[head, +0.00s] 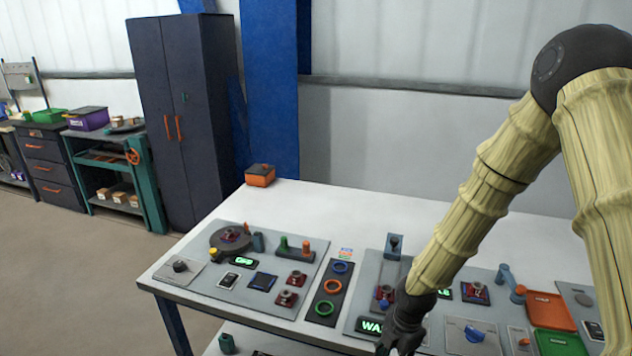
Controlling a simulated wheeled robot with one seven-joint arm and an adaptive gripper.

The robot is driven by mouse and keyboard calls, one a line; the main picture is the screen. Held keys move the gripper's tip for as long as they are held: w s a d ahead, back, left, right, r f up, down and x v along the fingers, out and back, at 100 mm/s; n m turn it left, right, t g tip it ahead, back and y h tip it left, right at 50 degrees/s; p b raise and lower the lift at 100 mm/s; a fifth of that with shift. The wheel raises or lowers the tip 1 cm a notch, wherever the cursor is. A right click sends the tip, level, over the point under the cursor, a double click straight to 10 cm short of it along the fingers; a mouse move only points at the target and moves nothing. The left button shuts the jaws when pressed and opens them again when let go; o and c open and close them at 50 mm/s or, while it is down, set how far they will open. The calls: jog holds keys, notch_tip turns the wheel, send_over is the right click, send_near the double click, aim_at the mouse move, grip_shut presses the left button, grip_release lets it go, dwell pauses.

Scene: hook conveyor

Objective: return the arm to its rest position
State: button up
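My arm (485,190) comes in from the right, in a pale yellow ribbed cover with a dark joint at the top. It bends down and to the left over the table. My dark gripper (402,338) is low at the bottom edge of the view, in front of the right-hand panel. Its fingers are small, dark and partly cut off, so I cannot tell whether they are open or shut. No held object shows.
A white table (395,205) carries a left control panel (200,272), a strip with coloured rings (332,287) and a right panel (362,290). An orange box (260,175) stands at the far left corner. The table's back strip is clear. A dark cabinet (178,110) stands behind.

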jog(key=s+f+m+b, duration=0.3)
jog(key=s+f+m, duration=1)
jog(key=s+f, duration=0.25)
jog(key=s+d+f+m+b, duration=0.1)
jog(key=s+d+f+m, duration=0.1)
jog(key=s+m, duration=0.3)
jog(key=s+d+f+m+h+b, duration=0.1)
jog(key=s+d+f+m, duration=0.1)
jog(key=s+f+m, duration=0.3)
jog(key=shift+s+d+f+m, duration=0.2)
jog(key=shift+s+m, duration=0.4)
jog(key=shift+s, duration=0.6)
